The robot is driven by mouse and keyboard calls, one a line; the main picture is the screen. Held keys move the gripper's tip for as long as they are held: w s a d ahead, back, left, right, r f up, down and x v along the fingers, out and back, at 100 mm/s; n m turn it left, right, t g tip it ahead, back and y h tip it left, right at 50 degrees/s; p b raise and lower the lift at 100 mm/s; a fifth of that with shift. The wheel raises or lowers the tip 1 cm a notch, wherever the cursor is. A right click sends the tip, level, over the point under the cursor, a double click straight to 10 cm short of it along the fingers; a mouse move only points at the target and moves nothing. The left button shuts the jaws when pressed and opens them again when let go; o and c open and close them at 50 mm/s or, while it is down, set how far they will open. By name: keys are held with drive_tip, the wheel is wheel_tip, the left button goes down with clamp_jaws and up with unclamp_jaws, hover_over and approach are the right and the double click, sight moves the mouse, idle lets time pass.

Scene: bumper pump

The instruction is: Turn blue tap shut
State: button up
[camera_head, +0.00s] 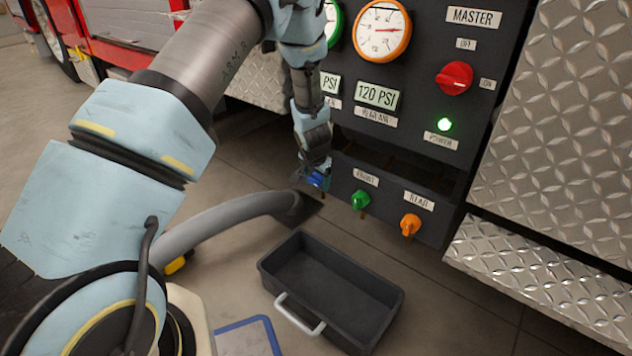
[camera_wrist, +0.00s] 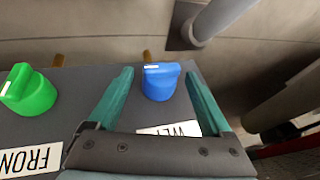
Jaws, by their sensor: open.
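The blue tap (camera_wrist: 161,82) is on the dark panel, in the wrist view at the top centre. It has a white mark on its top side. In the head view the blue tap (camera_head: 315,180) shows only in part, behind my gripper. My gripper (camera_wrist: 157,88) is open, with one teal finger on each side of the blue tap. I cannot tell whether either finger touches it. In the head view my gripper (camera_head: 312,176) is at the lower left of the panel. A label beside the blue tap is partly hidden by my gripper.
A green tap (camera_head: 360,201) and an orange tap (camera_head: 410,225) sit to the right on the panel. Above are gauges (camera_head: 382,30) and a red master switch (camera_head: 454,78). A grey hose (camera_head: 225,218) and a black tray (camera_head: 272,266) are on the floor below.

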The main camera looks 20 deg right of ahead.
drive_tip(key=shift+f, duration=0.15)
drive_tip(key=shift+d, duration=0.1)
drive_tip(key=c, duration=1.3)
drive_tip(key=shift+o, duration=0.2)
